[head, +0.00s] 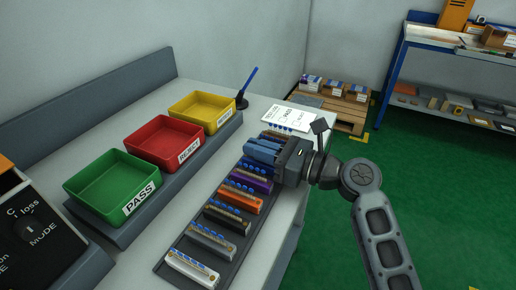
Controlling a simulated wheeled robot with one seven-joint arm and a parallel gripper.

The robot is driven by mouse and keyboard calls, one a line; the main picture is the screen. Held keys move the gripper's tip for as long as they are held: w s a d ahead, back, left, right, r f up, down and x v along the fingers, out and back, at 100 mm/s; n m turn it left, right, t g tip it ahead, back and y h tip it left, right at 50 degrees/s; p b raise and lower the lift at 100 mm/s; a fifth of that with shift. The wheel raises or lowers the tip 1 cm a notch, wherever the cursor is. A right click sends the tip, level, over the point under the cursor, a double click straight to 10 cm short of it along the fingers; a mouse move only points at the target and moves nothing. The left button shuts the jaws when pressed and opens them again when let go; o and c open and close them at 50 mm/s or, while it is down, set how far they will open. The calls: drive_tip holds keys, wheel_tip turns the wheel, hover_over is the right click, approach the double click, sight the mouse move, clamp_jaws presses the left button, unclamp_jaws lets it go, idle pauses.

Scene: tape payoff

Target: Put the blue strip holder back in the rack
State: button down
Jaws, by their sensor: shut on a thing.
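The blue strip holder (262,152) is at the far end of the rack, at my gripper. My gripper (266,150) reaches in from the right and is shut on it. The gripper's fingers and body partly cover the holder, so I cannot tell whether it rests in a slot or hangs just above. The dark grey rack (220,262) lies along the right edge of the bench. In it, from near to far, sit white, grey, black, orange and purple holders, with blue-topped strips showing.
Green (112,185), red (165,143) and yellow (203,112) trays stand left of the rack. A pen stand (242,101) and a printed card (290,117) lie beyond it. A black control box (35,235) is at near left. Green floor is open at right.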

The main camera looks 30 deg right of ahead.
drive_tip(key=shift+f, duration=0.1)
drive_tip(key=c, duration=1.7)
unclamp_jaws()
drive_tip(key=o, duration=0.5)
drive_tip(key=shift+c, duration=0.2)
drive_tip(key=shift+s+d, duration=0.1)
drive_tip(key=shift+s, duration=0.05)
drive_tip(key=v, duration=1.1)
drive_tip(key=shift+s+d, duration=0.2)
drive_tip(key=shift+s, duration=0.1)
